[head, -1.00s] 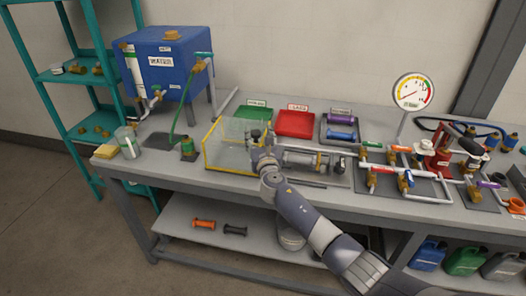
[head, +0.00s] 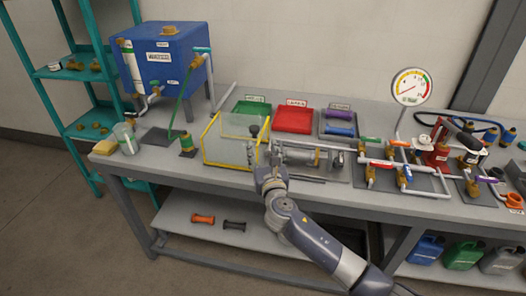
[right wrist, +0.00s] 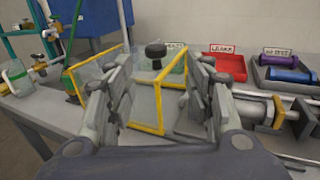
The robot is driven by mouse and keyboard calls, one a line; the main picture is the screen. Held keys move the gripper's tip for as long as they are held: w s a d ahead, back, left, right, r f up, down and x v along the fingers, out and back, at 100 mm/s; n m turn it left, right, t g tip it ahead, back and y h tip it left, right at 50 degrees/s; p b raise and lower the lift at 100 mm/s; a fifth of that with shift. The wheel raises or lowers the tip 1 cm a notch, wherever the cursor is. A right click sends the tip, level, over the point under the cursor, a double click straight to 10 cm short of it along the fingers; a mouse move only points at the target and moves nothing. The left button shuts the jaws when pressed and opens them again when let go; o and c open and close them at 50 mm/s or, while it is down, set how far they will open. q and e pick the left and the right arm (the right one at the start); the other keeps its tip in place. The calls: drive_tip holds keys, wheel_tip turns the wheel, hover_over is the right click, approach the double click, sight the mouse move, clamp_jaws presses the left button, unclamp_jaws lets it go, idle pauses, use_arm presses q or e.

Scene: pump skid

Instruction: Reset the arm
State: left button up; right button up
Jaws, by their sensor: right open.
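My right gripper (head: 264,152) is open and empty at the front edge of the bench, before the yellow-framed clear guard (head: 228,163). In the right wrist view its two fingers (right wrist: 158,100) stand wide apart, with the guard and a black knob (right wrist: 155,50) showing between and beyond them. The knob also shows in the head view (head: 254,131). A metal cylinder assembly (head: 301,156) lies right of the gripper, partly hidden by it. My left gripper is not in view.
Green (head: 247,116), red (head: 293,120) and grey (head: 340,124) trays stand behind. A blue tank (head: 170,55) is at the left. Pipes with coloured valves (head: 405,174) and a gauge (head: 409,87) are at the right. A lower shelf (head: 185,220) runs underneath.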

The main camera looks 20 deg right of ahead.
drive_tip(key=s+d+f+m+g+h, duration=0.1)
drive_tip(key=s+f+m+g, duration=0.2)
drive_tip(key=s+f+m, duration=0.45)
drive_tip(key=s+d+f+m+g, duration=0.1)
drive_tip(key=s+f+m+g, duration=0.35)
drive_tip(key=s+m, duration=0.55)
drive_tip(key=s+a+f+m+g+y, duration=0.1)
drive_tip(key=s+f+m+g, duration=0.1)
drive_tip(key=s+m, duration=0.45)
drive_tip(key=s+a+f+m+g+y, duration=0.1)
drive_tip(key=s+m+g+y, duration=0.15)
drive_tip(key=s, duration=0.75)
drive_tip(key=s+a+f+m+g+y, duration=0.1)
drive_tip(key=s+a+f+m+g, duration=0.1)
drive_tip(key=s+m, duration=0.5)
drive_tip(key=s+f+n+g, duration=0.1)
drive_tip(key=s+f, duration=0.1)
drive_tip(key=f, duration=1.1)
drive_tip(key=s+f+n+g, duration=0.1)
drive_tip(key=s+f, duration=0.1)
drive_tip(key=f, duration=1.2)
drive_tip(key=s+d+f, duration=0.3)
drive_tip(key=s+f, duration=1.1)
drive_tip(key=s, duration=0.2)
drive_tip(key=shift+d+f+g+h, duration=0.15)
drive_tip(key=shift+f+g+h, duration=0.2)
drive_tip(key=shift+f+g, duration=0.05)
